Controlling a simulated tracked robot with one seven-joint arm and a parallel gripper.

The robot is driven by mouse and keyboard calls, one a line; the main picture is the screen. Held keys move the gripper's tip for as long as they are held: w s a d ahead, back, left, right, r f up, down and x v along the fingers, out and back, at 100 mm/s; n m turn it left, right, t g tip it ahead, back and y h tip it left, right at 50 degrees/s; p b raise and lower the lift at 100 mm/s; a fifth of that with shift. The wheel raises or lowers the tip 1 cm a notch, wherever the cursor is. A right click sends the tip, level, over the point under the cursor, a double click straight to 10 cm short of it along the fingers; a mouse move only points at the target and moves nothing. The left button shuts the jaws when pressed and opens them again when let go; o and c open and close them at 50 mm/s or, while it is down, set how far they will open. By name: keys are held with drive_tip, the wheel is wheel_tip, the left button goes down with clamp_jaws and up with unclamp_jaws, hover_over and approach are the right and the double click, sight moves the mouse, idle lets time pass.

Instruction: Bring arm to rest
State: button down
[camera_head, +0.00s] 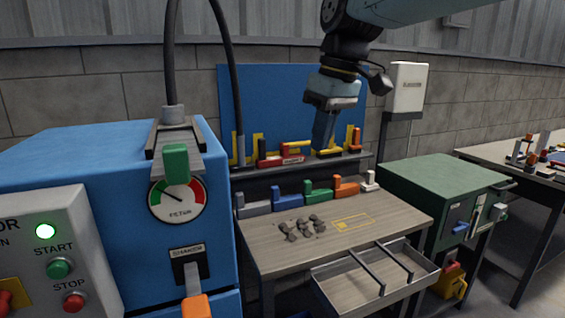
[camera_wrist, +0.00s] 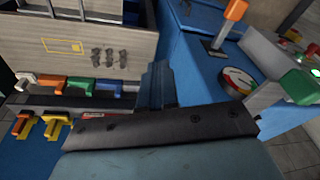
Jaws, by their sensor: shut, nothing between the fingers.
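My gripper (camera_head: 323,130) hangs from my arm above the workbench, in front of the blue back panel (camera_head: 290,95). Its fingers point down and are together with nothing between them. In the wrist view my gripper (camera_wrist: 158,75) shows at the middle, and the bench with its coloured pieces lies beyond it. The fingertips look apart from the shelf and from the bench top, though the exact gap is hard to tell.
The blue machine (camera_head: 100,160) with a gauge (camera_head: 177,202) stands at the left. Grey chain pieces (camera_head: 302,228) lie on the bench (camera_head: 270,250), with an open drawer (camera_head: 345,280) below. A green cabinet (camera_head: 440,175) stands right. Dark hoses (camera_head: 230,60) rise left of my arm.

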drive_tip(key=s+d+f+m+t+h, duration=0.1)
drive_tip(key=s+d+f+m, duration=0.3)
drive_tip(key=d, duration=0.4)
drive_tip(key=s+d+f+m+t+h, duration=0.1)
drive_tip(key=s+d+f+m+t, duration=0.2)
drive_tip(key=s+d+f+m, duration=0.2)
drive_tip(key=d+f, duration=0.2)
drive_tip(key=d, duration=0.1)
drive_tip(key=shift+s+d+f+t, duration=0.2)
drive_tip(key=shift+s+f+t, duration=0.1)
drive_tip(key=shift+s+f, duration=0.05)
